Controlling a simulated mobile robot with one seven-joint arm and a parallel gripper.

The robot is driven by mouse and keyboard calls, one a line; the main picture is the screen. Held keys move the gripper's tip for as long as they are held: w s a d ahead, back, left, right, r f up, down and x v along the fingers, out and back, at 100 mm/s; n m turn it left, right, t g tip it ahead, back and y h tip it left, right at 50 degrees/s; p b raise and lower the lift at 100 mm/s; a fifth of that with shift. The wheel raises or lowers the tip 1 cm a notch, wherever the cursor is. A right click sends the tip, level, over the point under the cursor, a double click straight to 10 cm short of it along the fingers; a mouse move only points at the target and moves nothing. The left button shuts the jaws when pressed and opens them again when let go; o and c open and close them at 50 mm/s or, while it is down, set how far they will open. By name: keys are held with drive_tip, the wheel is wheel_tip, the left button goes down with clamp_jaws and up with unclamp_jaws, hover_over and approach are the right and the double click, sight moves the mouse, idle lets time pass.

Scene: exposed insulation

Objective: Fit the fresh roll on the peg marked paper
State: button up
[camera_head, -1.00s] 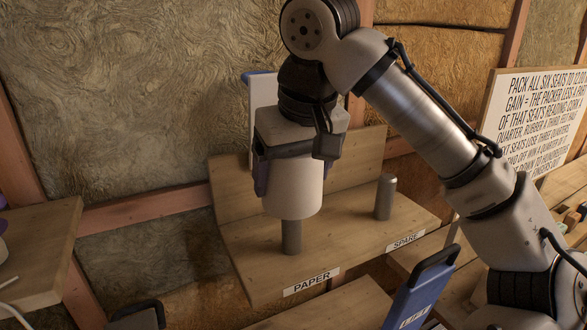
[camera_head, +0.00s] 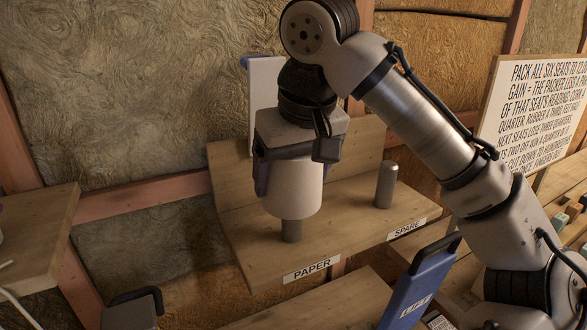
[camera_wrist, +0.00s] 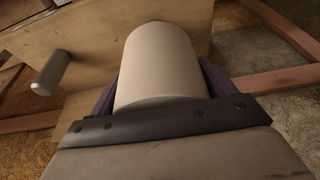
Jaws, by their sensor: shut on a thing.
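A white paper roll (camera_head: 296,190) is held upright in my gripper (camera_head: 290,170), which is shut on it. In the head view the roll is over the metal peg (camera_head: 291,232) behind the PAPER label (camera_head: 312,270). Only the lower part of this peg shows below the roll. I cannot tell how far the peg goes inside the roll. In the wrist view the roll (camera_wrist: 165,65) sits between my purple finger pads and hides that peg. The bare SPARE peg (camera_head: 386,185) stands to the right; it also shows in the wrist view (camera_wrist: 50,73).
The pegs stand on a wooden shelf (camera_head: 350,225) with a wooden back panel. A blue LIFT board (camera_head: 420,285) with a black handle is at lower right. A lettered sign (camera_head: 535,115) stands at right. Another wooden shelf (camera_head: 35,225) is at far left.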

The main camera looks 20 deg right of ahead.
sight(305, 158)
drive_tip(key=shift+f+b, duration=1.95)
drive_tip(key=shift+f, duration=1.55)
drive_tip(key=o, duration=1)
drive_tip(key=shift+s+r+p, duration=0.1)
drive_tip(key=shift+r+p, duration=0.55)
drive_tip(key=p+v, duration=0.6)
drive_tip(key=v, duration=0.6)
drive_tip(key=shift+s+r, duration=0.15)
drive_tip(key=shift+r, duration=0.1)
drive_tip(key=shift+s+f, duration=0.1)
